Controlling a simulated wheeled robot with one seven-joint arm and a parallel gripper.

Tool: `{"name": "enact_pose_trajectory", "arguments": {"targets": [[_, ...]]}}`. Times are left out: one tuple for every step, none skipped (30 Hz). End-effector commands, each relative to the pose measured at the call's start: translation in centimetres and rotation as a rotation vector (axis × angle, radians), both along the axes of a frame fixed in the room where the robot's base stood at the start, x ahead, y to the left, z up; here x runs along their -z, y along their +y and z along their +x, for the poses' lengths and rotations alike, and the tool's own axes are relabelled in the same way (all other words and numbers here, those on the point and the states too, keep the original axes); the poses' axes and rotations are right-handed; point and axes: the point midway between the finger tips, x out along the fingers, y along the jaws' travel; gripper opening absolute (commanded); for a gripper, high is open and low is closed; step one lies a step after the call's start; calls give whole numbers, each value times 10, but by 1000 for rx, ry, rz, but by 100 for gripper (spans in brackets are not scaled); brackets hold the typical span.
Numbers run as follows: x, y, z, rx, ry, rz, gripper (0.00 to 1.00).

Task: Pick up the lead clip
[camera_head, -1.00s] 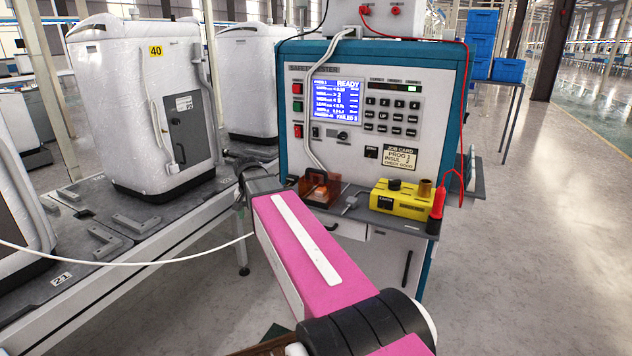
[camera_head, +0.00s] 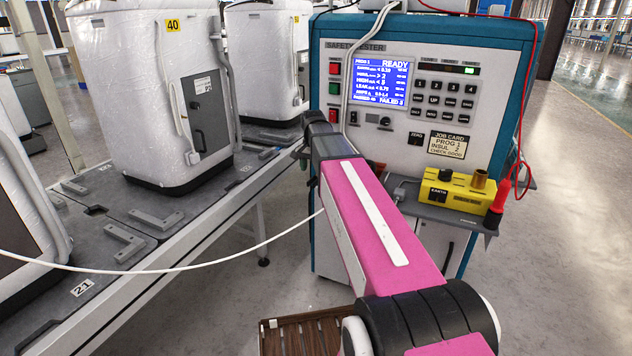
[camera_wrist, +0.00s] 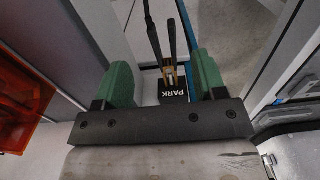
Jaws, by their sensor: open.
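The lead clip (camera_wrist: 172,47) shows in the wrist view as two long black handles with brass-coloured metal below. It sits at a black block marked PARK (camera_wrist: 181,91). My gripper (camera_wrist: 163,78) is open, with one green finger on each side of the clip. The clip is nearer the right finger, and I see no clear contact. In the head view my pink arm reaches toward the left side of the tester, and its end hides the fingers and the clip.
The blue safety tester (camera_head: 488,85) shows READY on its screen. A yellow earth box (camera_head: 455,191) and a red probe (camera_head: 497,200) are on its shelf. An orange box (camera_wrist: 22,104) lies left of my gripper. White machine 40 (camera_head: 150,100) stands on the conveyor (camera_head: 150,250) at left.

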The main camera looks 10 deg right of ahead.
Motion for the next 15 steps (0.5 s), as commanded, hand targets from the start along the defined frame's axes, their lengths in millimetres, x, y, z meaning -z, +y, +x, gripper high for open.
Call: {"name": "enact_pose_trajectory", "arguments": {"targets": [[4,0,0,0,1,0,64],[6,0,0,0,1,1,64],[7,0,0,0,1,1,64],[8,0,0,0,1,1,64],[10,1,-1,-1,1,1,64],[12,1,-1,-1,1,0,64],[14,1,-1,-1,1,0,64],[16,2,-1,-1,1,0,64],[20,3,-2,-1,1,0,64],[24,3,-2,-1,1,0,64],[28,4,-2,-1,1,0,64],[34,5,-3,-1,2,0,64],[37,6,-3,-1,2,0,64],[41,6,-3,-1,2,0,64],[46,5,-3,-1,1,0,64]]}}
